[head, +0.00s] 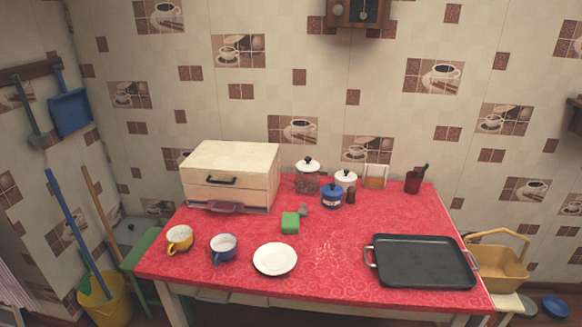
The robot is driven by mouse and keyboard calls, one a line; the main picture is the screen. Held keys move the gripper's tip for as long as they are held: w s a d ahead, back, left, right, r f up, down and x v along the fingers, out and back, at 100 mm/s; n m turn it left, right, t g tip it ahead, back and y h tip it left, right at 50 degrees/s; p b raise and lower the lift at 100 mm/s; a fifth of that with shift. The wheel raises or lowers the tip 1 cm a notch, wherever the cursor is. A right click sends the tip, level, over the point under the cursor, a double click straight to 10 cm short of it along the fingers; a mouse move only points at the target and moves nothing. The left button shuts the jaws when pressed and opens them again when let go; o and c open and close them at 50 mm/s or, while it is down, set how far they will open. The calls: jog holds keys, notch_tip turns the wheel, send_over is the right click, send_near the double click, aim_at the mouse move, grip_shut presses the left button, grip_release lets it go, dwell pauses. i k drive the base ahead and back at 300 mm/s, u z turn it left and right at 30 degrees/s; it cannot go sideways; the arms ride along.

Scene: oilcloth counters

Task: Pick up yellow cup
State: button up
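The yellow cup (179,239) stands near the left front corner of the red-covered table (340,240). It is yellow outside with a pale inside, and its handle points toward the lower left. A blue cup (223,248) stands to its right, a small gap apart, with its handle toward the front. My gripper is not in view.
A white plate (275,259) lies right of the cups. A green sponge (290,222) and a cream bread box (230,176) are behind. A black griddle pan (422,262) fills the right front. Jars (307,177) stand at the back. A yellow bucket (104,299) is left of the table.

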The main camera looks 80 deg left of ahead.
aim_at(179, 238)
jog(key=u, duration=3.45)
